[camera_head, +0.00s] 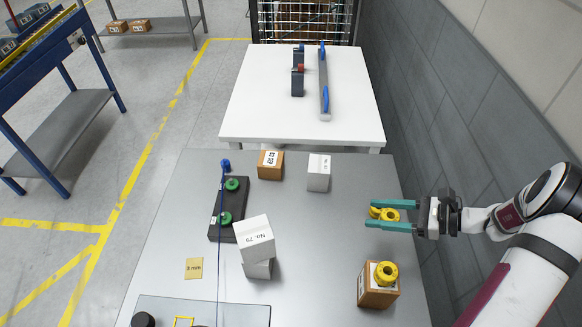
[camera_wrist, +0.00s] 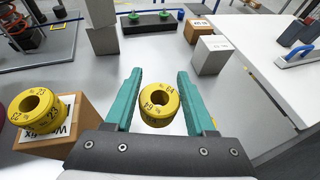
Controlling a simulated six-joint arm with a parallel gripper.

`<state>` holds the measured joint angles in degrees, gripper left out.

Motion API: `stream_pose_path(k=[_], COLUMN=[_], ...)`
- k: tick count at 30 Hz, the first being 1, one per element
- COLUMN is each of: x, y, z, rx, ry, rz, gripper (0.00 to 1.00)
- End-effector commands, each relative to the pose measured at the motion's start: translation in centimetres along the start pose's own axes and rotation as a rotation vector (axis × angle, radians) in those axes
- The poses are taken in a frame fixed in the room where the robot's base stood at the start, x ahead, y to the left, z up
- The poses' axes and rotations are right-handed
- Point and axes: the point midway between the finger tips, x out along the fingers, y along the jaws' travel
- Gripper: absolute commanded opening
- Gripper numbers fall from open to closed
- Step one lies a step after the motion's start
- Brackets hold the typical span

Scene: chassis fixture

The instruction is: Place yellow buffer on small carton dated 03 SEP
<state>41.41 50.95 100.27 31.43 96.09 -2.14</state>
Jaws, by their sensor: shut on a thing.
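My gripper (camera_head: 385,214) is shut on a yellow buffer (camera_head: 384,213), above the right part of the grey table. In the wrist view the held buffer (camera_wrist: 160,104), a ring with numbers on its top, sits between the teal fingers (camera_wrist: 158,98). A small brown carton (camera_head: 270,165) with a white label stands at the table's back edge; the label seems to read SEP, but its digits are unclear. It also shows in the wrist view (camera_wrist: 199,24). Its top is bare. It is left of and behind my gripper.
A second yellow buffer (camera_head: 386,273) sits on another brown carton (camera_head: 378,292) at front right. A white carton (camera_head: 319,172) stands right of the labelled carton. White cartons (camera_head: 256,240) are stacked mid-table. A black block (camera_head: 228,208) carries green rings. A wall bounds the right.

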Motion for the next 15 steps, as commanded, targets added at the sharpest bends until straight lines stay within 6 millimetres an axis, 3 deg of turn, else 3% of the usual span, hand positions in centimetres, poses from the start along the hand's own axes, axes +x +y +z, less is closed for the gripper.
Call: stream_pose_path(k=[5,9,12,15], x=[5.2,10.1,13.6,16.2], y=[-6.0,-10.8,-13.3,-14.6], z=[3.3,7.1,10.0,12.0], rx=[0.051,0.118,0.173,0.218], ry=[0.0,0.0,0.0,0.0], rz=[-0.132,-0.29,-0.418,-0.52], gripper=[0.01,0.01,0.01,0.01])
